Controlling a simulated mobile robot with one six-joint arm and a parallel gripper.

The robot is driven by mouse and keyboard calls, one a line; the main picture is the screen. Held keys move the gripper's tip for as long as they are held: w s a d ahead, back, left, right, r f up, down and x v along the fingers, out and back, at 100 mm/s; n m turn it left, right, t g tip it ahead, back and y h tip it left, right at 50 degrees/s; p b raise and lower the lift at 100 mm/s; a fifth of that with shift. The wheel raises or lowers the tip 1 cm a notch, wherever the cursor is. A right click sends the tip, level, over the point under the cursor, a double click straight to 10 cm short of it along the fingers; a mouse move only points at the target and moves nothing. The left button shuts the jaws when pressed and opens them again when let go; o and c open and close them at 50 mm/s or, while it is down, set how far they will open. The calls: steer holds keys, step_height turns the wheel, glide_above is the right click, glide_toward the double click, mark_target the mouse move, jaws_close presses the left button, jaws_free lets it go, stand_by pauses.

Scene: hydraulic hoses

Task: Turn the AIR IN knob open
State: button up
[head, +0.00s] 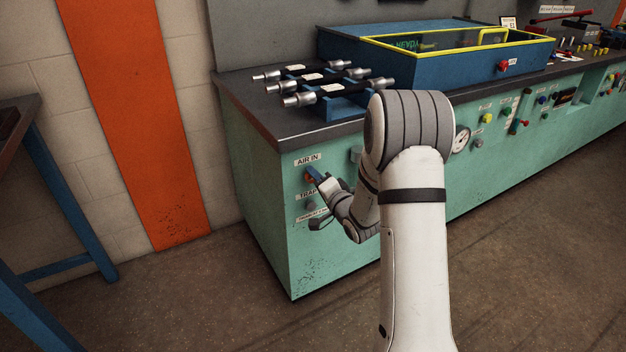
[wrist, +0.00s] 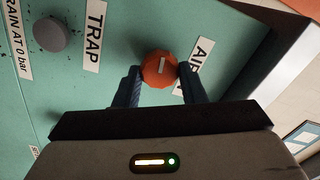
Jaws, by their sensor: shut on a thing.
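The AIR IN knob (wrist: 160,68) is orange-red with a short pale mark on its face. It sits on the green bench panel beside the AIR IN label (wrist: 200,62). My gripper (wrist: 156,80) has a dark blue finger on each side of the knob and is shut on it. In the head view my gripper (head: 313,174) reaches the panel just below the AIR IN label (head: 308,159), and the knob is mostly hidden there by the fingers.
A grey knob (wrist: 51,34) sits by the TRAP label (wrist: 94,38). Several hoses (head: 320,82) with metal ends lie on the bench top (head: 262,112). A blue test box (head: 465,68) with a yellow frame stands behind. A blue-legged table (head: 58,185) is at the left; floor between is clear.

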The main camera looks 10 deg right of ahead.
steer(key=shift+s+a+f+m, duration=0.1)
steer(key=shift+f+m, duration=0.15)
steer(key=shift+m, duration=0.55)
steer(key=o, duration=1)
steer(key=shift+r, duration=0.1)
steer(key=shift+c, duration=0.2)
steer(key=shift+o, duration=0.2)
steer(key=p+v, duration=0.1)
steer(key=v, duration=0.6)
steer(key=shift+s+d, duration=0.2)
steer(key=shift+s, duration=0.1)
steer(key=shift+r, duration=0.1)
